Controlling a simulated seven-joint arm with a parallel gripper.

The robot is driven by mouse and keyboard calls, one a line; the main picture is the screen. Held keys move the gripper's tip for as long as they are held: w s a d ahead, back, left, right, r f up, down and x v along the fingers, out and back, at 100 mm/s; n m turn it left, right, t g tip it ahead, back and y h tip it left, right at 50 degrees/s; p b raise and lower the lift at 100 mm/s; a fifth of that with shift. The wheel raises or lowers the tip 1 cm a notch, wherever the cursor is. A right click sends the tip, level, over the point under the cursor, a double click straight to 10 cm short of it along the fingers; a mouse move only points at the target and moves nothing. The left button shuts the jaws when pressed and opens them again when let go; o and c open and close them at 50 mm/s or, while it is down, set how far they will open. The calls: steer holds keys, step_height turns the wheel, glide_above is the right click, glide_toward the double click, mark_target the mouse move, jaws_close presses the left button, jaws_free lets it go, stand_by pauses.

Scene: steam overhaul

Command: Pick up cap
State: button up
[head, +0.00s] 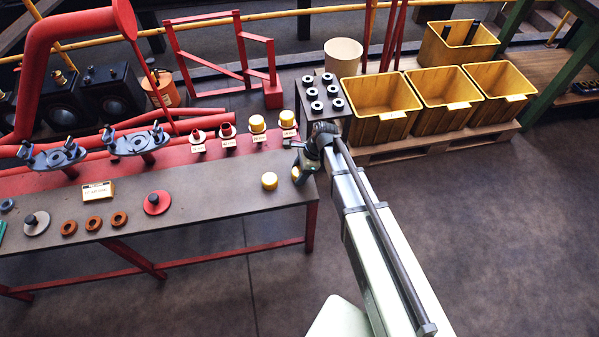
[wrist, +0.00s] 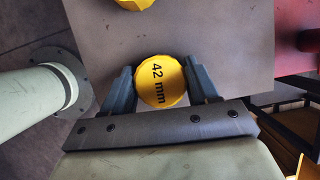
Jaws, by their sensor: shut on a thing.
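My gripper (wrist: 162,88) is shut on a yellow cap (wrist: 157,70) marked "42 mm", with one blue-grey finger on each side of it. In the head view my gripper (head: 303,166) is at the right end of the workbench, and the held cap (head: 295,173) is partly hidden by it. I cannot tell whether the held cap touches the bench top. A second yellow cap (head: 269,181) lies on the bench just left of my gripper; it also shows at the top of the wrist view (wrist: 134,3).
Behind, yellow caps (head: 258,124) and red stubs (head: 228,130) stand above small labels. The grey bench (head: 220,195) carries a red disc (head: 157,203), brown rings (head: 94,223) and a sign (head: 98,192). Yellow bins (head: 381,128) stand at back right beside a dark rack (head: 337,79).

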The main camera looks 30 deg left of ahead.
step_height(320, 180, up, 9)
steer(key=shift+r, duration=0.2)
steer(key=shift+w+d+r, duration=0.1)
steer(key=shift+w+r, duration=0.05)
steer(key=shift+r, duration=0.1)
steer(key=w+d+r+m+t, duration=0.1)
steer(key=w+d+r+m, duration=0.1)
steer(key=w+d, duration=0.65)
steer(key=w+d+r+m+y, duration=0.15)
steer(key=w+d, duration=0.35)
steer(key=d, duration=0.7)
steer(key=w+d+r+m+t, duration=0.1)
steer(key=w+d+m, duration=0.2)
steer(key=w+d, duration=0.55)
steer(key=s+d+r, duration=0.2)
steer(key=s+d, duration=0.1)
steer(key=d, duration=1.4)
steer(key=s+d+r+n+g+h, duration=0.2)
steer(key=s+d+n+h, duration=0.3)
steer(key=n, duration=1.1)
steer(key=shift+s+d+g, duration=0.15)
steer(key=shift+s+g, duration=0.65)
steer(key=shift+s, duration=0.9)
